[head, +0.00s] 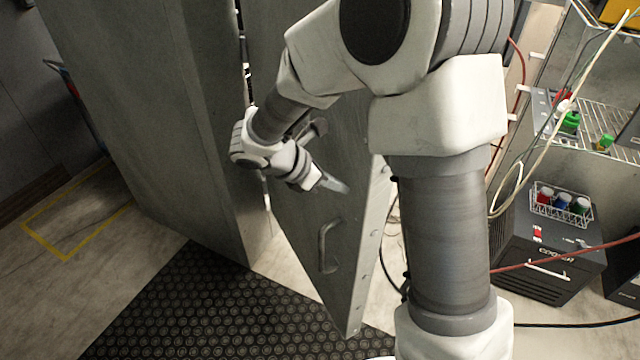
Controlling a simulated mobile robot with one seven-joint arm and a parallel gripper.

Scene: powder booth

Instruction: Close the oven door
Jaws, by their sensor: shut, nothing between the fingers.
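The oven door (345,262) is a tall grey metal panel that stands partly open, angled out from the grey oven body (150,110) on the left. A curved metal handle (328,247) sits on its lower face. My gripper (345,188) is shut and empty, in front of the door face and above the handle. I cannot tell whether the fingertips touch the door. My arm hides the upper part of the door.
A black studded mat (215,310) lies on the floor in front. At right stand a dark machine (548,260) with a wire basket (562,204) of bottles and wire shelving (590,130). Red and black cables run low on the right.

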